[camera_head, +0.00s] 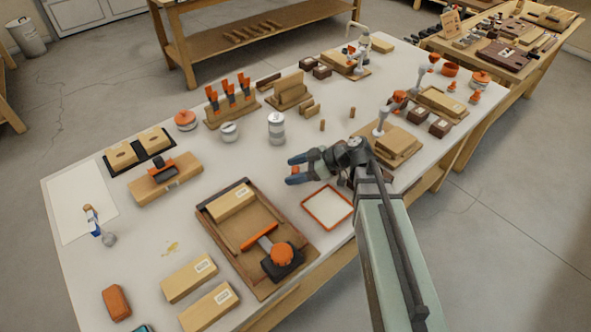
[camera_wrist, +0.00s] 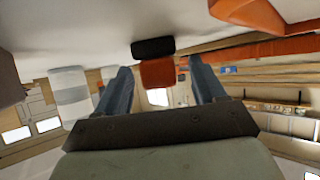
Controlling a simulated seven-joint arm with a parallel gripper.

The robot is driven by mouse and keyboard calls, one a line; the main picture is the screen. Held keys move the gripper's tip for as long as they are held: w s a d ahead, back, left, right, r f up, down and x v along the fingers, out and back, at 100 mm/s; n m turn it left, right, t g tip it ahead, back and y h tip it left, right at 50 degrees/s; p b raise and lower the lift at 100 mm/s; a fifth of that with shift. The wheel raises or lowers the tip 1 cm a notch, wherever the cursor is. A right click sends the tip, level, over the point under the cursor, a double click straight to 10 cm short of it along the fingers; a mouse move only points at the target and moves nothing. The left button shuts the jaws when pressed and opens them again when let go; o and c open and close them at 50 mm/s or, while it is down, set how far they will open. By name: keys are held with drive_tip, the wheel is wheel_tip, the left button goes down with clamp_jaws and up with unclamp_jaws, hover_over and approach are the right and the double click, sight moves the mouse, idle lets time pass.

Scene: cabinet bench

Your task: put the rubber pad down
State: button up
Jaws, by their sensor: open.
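My gripper (camera_head: 292,170) is open, low over the middle of the bench, its two blue fingers pointing left. In the wrist view my gripper (camera_wrist: 160,68) shows its fingers spread apart. A small orange-red piece with a black part (camera_wrist: 158,74) appears between them, with a gap on each side. In the head view only a small red bit of this piece (camera_head: 295,169) shows between the fingers. I take it for the rubber pad, but cannot be sure. It seems to rest on the bench; its contact is partly hidden.
A red-rimmed square tray (camera_head: 306,211) lies just below my gripper. A grey-white canister (camera_head: 276,126) stands behind it. A wooden tray (camera_head: 232,250) with a box and an orange-handled tool is at the front left. Bare white bench (camera_head: 235,165) lies to the left.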

sight(295, 169)
drive_tip(key=shift+r, duration=0.1)
drive_tip(key=shift+r, duration=4.95)
